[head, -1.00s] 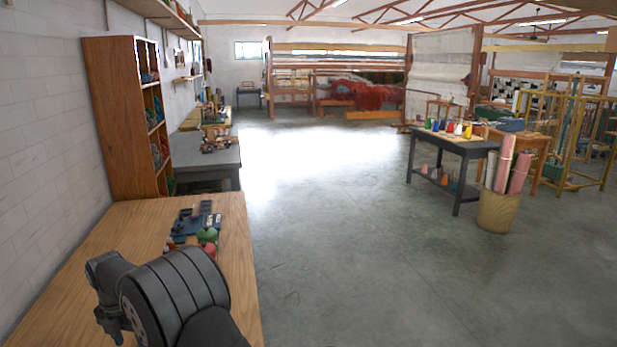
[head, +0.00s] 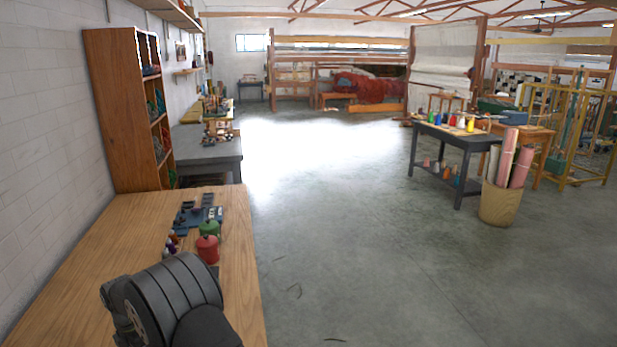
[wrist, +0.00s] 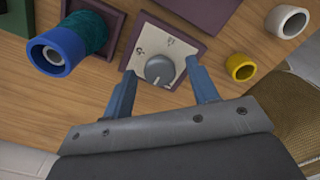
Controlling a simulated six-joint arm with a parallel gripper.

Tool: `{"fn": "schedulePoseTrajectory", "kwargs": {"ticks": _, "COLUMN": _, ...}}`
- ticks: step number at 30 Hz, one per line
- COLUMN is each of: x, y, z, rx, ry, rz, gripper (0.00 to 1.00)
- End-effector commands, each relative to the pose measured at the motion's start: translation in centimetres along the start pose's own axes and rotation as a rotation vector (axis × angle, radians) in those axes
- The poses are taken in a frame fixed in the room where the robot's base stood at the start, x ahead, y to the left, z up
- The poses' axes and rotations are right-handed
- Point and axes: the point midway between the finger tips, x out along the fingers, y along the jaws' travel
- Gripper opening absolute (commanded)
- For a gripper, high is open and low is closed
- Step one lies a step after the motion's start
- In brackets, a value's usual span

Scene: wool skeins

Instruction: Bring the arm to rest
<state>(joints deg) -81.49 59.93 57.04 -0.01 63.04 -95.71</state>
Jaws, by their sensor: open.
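In the wrist view my gripper (wrist: 163,88) has its two blue fingers spread apart, with nothing held between them. Beyond the fingertips lies a pale panel with a grey round knob (wrist: 159,71), set in a dark purple frame. I cannot tell the distance between the fingers and the panel. In the head view the dark grey, ribbed part of my arm (head: 172,305) is over the near end of the wooden table (head: 110,250). My gripper cannot be made out in that view.
In the wrist view a blue-and-teal spool (wrist: 62,50) lies left; a yellow cup (wrist: 240,67) and white cup (wrist: 288,21) are right. In the head view a green pot (head: 210,229) and red pot (head: 207,249) stand beyond my arm. The table's left part is clear.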

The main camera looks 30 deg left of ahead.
Motion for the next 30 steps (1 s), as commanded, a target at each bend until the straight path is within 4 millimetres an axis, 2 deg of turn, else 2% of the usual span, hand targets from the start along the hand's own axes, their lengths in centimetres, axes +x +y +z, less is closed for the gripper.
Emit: {"fn": "schedulePoseTrajectory", "kwargs": {"ticks": 30, "x": -0.02, "y": 0.0, "z": 0.0, "rx": 0.821, "ry": 0.0, "rz": 0.0, "gripper": 0.54}}
